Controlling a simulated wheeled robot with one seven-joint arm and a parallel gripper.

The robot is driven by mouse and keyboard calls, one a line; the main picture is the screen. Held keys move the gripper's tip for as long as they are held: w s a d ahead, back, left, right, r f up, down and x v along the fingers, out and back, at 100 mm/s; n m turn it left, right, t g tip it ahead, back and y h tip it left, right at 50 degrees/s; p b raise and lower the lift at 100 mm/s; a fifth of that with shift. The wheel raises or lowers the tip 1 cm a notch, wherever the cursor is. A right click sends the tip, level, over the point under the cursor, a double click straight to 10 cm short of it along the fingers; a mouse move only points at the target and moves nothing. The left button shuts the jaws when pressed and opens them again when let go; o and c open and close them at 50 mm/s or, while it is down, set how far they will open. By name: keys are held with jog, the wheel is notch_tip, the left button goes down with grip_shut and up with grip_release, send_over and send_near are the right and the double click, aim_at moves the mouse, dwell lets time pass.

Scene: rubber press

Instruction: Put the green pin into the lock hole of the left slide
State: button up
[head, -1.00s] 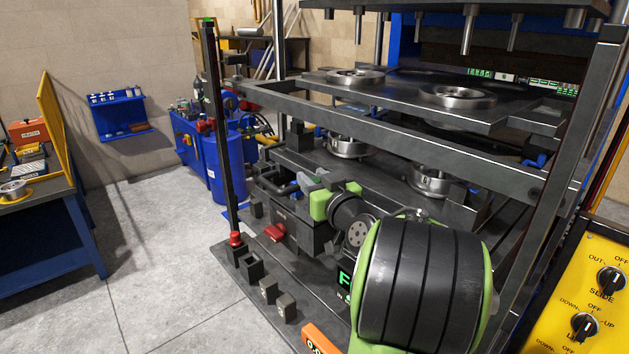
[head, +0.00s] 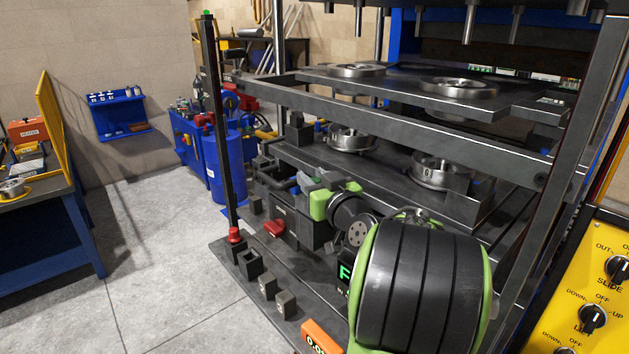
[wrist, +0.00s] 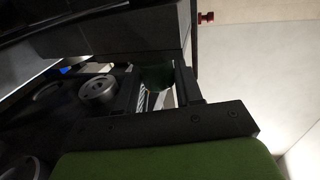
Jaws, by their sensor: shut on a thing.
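My gripper (wrist: 158,80) is shut on the green pin (wrist: 156,77), which looks dark green between the two dark fingers in the wrist view. A dark block (wrist: 120,45) lies just beyond the fingertips; whether the pin touches it is unclear. In the head view my arm reaches low into the front left of the press, and the pin is not clearly visible there. The left slide and its lock hole cannot be told apart with certainty from the dark press parts.
The press has dark shelves (head: 400,84) bearing metal rings (head: 440,171). A front rail (head: 400,118) crosses above my arm. A dark upright post (head: 220,130) stands left, near small blocks (head: 268,286). A yellow control panel (head: 560,325) is at right. Floor at left is clear.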

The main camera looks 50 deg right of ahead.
jog(key=o, duration=1.2)
jog(key=shift+s, duration=0.15)
jog(key=b+v, duration=0.4)
jog(key=v, duration=1.1)
jog(key=shift+s+a+b, duration=0.2)
jog(key=shift+a+b, duration=0.1)
